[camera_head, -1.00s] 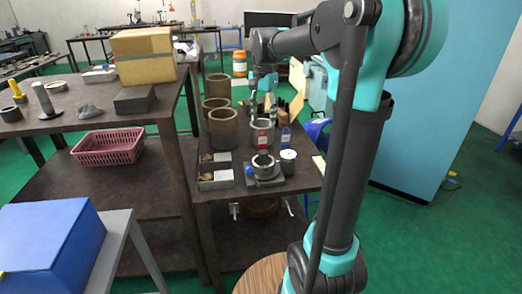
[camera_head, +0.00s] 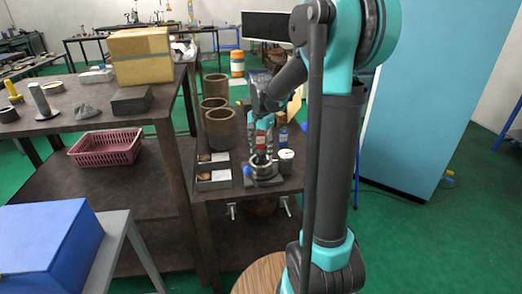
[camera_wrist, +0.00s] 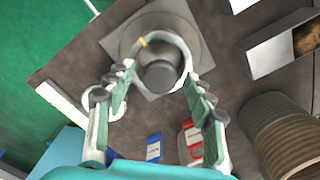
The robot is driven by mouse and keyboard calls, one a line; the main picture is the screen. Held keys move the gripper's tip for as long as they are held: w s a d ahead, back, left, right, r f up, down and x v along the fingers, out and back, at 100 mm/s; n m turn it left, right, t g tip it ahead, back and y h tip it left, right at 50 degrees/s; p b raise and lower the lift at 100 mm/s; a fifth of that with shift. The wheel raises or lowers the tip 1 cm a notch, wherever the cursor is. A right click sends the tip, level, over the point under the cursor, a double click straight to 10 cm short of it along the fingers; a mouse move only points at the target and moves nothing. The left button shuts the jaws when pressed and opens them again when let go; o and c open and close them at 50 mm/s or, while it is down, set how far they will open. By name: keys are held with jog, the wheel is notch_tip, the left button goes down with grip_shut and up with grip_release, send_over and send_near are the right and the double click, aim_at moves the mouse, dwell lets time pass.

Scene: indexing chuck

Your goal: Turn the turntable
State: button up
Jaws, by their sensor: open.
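The turntable (camera_head: 265,181) is a round metal chuck on a square grey base plate, standing near the front of the small dark table, with a blue knob on its left. In the wrist view, its ring (camera_wrist: 178,42) has a yellow mark and surrounds a dark round centre. My gripper (camera_wrist: 158,80) is open, its two fingers apart with their tips at the near left and right sides of the ring. I cannot tell whether they touch it. In the head view, my gripper (camera_head: 262,148) is just above the turntable and partly hides it.
A white-topped can (camera_head: 286,156) stands close to the right of the turntable. A divided metal tray (camera_head: 214,180) is on its left. Brown cylinders (camera_head: 220,130) stand behind. A red item (camera_wrist: 190,140) and a blue item (camera_wrist: 153,148) lie near my fingers.

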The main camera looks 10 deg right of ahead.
jog(key=c, duration=1.1)
jog(key=shift+c, duration=0.2)
jog(key=shift+n, duration=0.3)
jog(key=n, duration=0.5)
jog(key=shift+n, duration=0.3)
jog(key=n, duration=0.5)
jog(key=shift+n, duration=0.4)
jog(key=o, duration=1.1)
